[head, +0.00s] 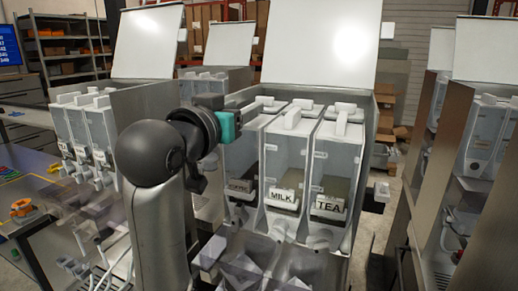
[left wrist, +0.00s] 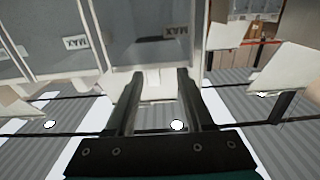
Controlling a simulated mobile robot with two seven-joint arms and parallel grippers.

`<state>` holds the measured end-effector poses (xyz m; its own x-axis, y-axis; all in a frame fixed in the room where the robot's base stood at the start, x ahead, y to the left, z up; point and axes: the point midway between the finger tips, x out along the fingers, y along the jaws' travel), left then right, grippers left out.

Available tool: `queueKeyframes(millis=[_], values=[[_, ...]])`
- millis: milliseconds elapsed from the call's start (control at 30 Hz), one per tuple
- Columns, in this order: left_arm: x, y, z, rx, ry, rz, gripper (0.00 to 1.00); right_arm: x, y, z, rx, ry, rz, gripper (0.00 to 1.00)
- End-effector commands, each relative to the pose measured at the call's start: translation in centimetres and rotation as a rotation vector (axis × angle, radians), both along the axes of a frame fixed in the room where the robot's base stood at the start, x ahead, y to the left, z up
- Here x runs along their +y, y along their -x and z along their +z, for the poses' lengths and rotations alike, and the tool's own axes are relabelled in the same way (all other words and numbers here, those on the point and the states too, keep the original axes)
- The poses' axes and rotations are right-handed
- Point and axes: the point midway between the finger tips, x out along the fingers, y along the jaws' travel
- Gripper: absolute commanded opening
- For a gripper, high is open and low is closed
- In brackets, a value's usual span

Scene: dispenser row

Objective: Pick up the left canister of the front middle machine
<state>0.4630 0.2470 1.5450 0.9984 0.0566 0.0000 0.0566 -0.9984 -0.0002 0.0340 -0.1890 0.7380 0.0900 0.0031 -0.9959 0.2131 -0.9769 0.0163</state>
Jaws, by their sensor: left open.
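The front middle machine has its lid (head: 322,40) raised and holds a row of canisters. Its left canister (head: 240,160) has a partly covered label and stands left of the MILK canister (head: 284,160) and the TEA canister (head: 333,165). My left gripper (head: 240,118), with a teal body, is at the top of the left canister and hides part of it. In the left wrist view the two dark fingers (left wrist: 159,76) are spread apart. A pale white part shows between and beyond the fingertips; I cannot tell whether they straddle the handle. My right gripper is not visible.
Another machine with white canisters (head: 88,125) stands at the left. More machines (head: 485,140) stand at the right, with a floor gap between. Shelves with cardboard boxes (head: 385,105) are behind. The raised lid bounds the space behind the canisters.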

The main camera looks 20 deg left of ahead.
Motion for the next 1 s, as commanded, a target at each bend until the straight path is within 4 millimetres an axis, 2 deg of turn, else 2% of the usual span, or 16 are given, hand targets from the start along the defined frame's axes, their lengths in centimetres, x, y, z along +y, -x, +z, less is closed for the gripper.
queueKeyframes(millis=[233, 600, 933, 1000], values=[[0.0, -0.8, -0.2, 0.003, 0.001, 0.000, 0.53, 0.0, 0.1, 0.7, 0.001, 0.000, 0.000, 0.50], [-0.3, -5.2, -0.5, 0.003, 0.001, 0.000, 0.53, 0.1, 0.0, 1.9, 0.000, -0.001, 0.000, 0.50], [-0.3, -5.6, -0.6, 0.000, 0.000, 0.001, 0.53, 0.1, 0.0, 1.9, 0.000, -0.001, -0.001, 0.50], [-0.3, -5.6, -0.6, 0.000, 0.000, 0.000, 0.45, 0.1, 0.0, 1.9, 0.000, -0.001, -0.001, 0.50]])
